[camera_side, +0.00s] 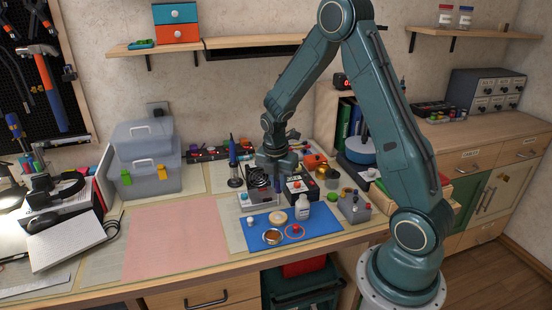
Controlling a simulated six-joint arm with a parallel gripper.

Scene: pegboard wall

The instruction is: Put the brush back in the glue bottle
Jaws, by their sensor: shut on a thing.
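A small white bottle (302,207), which looks like the glue bottle, stands upright at the back right of the blue mat (322,222). Its opening is too small to make out. My gripper (278,172) points down, above and to the left of the bottle, over the items at the back of the mat. It is shut on a small dark bluish piece (279,184), which seems to be the brush. The gripper hides its upper part, and its lower end is hard to tell from the things behind. It is apart from the bottle.
On the mat are a tin with brown contents (272,237), a beige disc (278,217) and a red piece (296,230). A grey holder (354,207) stands right of the mat. A soldering iron stand (234,165) is at left. The pink mat (175,240) is clear.

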